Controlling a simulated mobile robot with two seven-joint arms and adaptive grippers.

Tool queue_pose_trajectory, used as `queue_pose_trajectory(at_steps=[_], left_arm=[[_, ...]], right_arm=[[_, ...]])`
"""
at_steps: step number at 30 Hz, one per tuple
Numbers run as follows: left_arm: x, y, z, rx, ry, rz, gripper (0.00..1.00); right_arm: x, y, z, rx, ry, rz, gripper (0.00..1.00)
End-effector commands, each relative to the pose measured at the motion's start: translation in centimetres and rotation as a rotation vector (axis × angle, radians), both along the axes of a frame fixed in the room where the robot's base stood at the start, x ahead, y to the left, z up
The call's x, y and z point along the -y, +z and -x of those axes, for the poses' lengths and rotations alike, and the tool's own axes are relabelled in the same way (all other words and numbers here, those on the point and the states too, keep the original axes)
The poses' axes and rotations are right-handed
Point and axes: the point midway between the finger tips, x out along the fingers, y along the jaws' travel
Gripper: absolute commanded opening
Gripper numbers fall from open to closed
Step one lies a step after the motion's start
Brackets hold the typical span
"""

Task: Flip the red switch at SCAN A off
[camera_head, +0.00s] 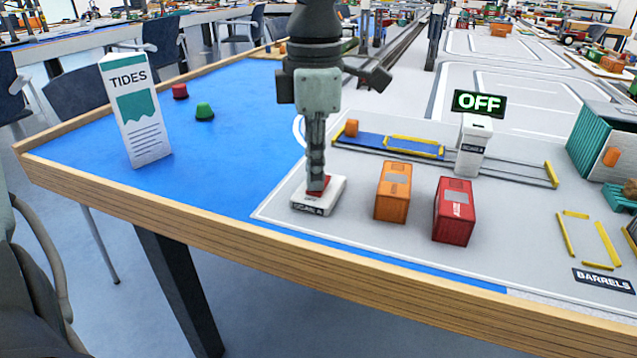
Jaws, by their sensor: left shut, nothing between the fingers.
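The SCAN A switch is a small white box (311,207) with dark lettering on its front, standing on the grey mat. A bit of its red switch (318,184) shows on top. My left gripper (317,186) points straight down with its fingers together, right over the red switch. Its fingertips look to be touching the red part or just above it; I cannot tell which. The fingers hide much of the switch, so its tilt is unclear. A white scanner post (473,148) to the right bears a dark sign (479,103) reading OFF in pale green. My right gripper is not in view.
An orange container (393,192) and a red container (454,211) stand just right of the switch box. A white TIDES board (134,112) stands at left. Red (180,91) and green (204,111) buoy-like pieces sit on the blue area. A wooden rim (200,214) edges the table.

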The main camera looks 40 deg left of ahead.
Motion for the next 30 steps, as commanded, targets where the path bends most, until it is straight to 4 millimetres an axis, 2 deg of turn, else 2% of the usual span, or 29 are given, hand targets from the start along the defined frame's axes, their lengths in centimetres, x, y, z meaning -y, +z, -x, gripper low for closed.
queue_pose_trajectory(at_steps=[24,30], left_arm=[[0.0,6.6,0.0,0.001,0.000,-0.001,0.00],[0.0,6.8,0.0,-0.001,0.000,-0.001,0.00]], right_arm=[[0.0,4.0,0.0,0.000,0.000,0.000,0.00],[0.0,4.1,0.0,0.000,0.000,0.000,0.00]])
